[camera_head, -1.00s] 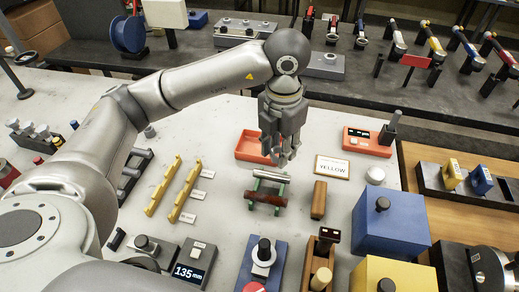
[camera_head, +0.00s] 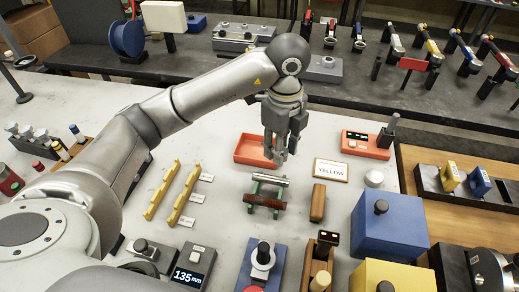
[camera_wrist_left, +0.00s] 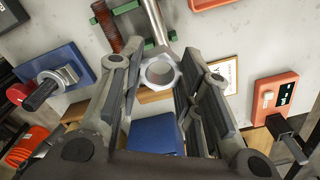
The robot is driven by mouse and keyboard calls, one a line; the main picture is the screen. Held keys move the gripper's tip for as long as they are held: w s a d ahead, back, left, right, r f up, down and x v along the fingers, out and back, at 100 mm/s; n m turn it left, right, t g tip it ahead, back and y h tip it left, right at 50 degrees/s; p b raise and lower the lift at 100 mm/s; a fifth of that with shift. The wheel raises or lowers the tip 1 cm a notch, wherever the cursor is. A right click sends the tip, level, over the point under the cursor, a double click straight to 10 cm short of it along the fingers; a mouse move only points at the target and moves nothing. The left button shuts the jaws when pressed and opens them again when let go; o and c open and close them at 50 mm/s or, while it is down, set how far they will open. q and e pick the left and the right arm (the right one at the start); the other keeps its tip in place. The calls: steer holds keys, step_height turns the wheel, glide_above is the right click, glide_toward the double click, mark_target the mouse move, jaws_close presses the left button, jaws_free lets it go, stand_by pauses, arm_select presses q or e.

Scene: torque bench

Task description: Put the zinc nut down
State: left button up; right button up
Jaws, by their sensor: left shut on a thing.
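My left gripper (camera_head: 280,158) hangs above the white bench, beside the right end of the red tray and behind the small green stand. In the left wrist view its fingers (camera_wrist_left: 160,80) are closed around the zinc nut (camera_wrist_left: 160,72), a silver hex ring with a round hole. In the head view the fingers mostly hide the nut. The exact gap below the nut is hard to judge. My right gripper is not in view.
The red tray (camera_head: 246,152) is close by. The green stand (camera_head: 254,191) carries a silver rod and a red-brown rod. A YELLOW card (camera_head: 331,170), a wooden block (camera_head: 318,202) and an orange device (camera_head: 366,146) stand to the right. Yellow racks (camera_head: 186,194) are left.

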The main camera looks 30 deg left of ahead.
arm_select(q)
steer(key=w+a+f+p, duration=0.2)
steer(key=w+a+f, duration=0.2)
steer(key=w+a, duration=0.2)
steer(key=p, duration=0.1)
glide_above(261, 154)
steer(key=f, duration=0.4)
steer(key=shift+s+d, duration=0.35)
steer(key=shift+w+a+f, duration=0.3)
steer(key=shift+f, duration=0.2)
steer(key=shift+w+a+f+p, duration=0.1)
steer(key=shift+a+f+p, duration=0.05)
steer(key=shift+f+p, duration=0.2)
step_height(261, 154, down, 2)
steer(key=shift+f+p, duration=0.15)
steer(key=shift+p, duration=0.35)
steer(key=shift+f, duration=0.2)
steer(key=shift+f, duration=0.1)
